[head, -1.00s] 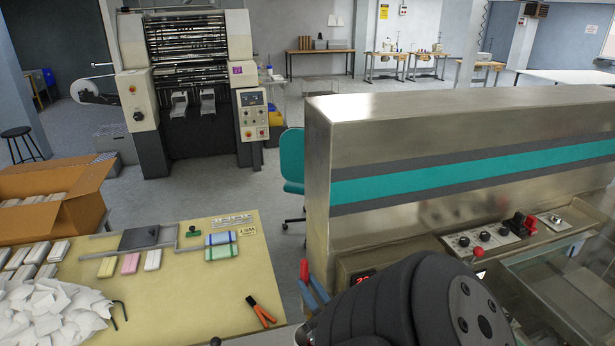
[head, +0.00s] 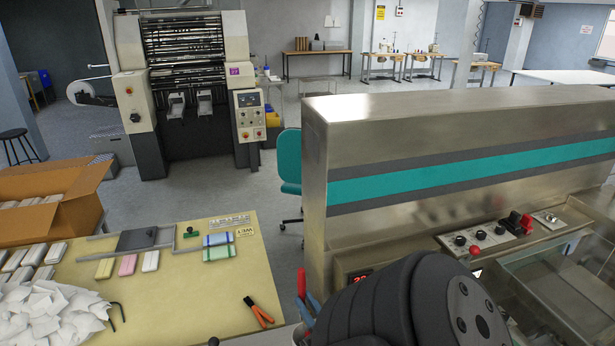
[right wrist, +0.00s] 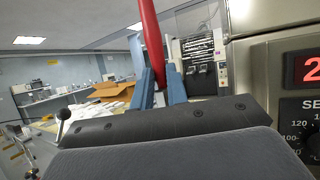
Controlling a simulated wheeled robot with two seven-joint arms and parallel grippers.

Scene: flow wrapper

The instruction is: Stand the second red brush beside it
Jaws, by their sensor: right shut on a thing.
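My right gripper (right wrist: 161,88) shows blue fingers in the right wrist view. It is shut on a red brush (right wrist: 151,38), which sticks up between the fingers, nearly upright with a slight lean. The top of the brush runs out of that picture. In the head view the brush (head: 301,283) shows as a small red tip beside the blue fingers (head: 313,302), left of the steel machine's lower corner. My black arm hides most of the gripper there. No other red brush can be made out. My left gripper is not in view.
The steel wrapper (head: 400,130) with a teal stripe stands close on the right, its control panel (head: 490,236) low down. The yellow table (head: 190,290) at left holds bars, wrapped packs, orange-handled pliers (head: 259,312) and a white paper heap (head: 45,315). A cardboard box (head: 75,215) stands behind.

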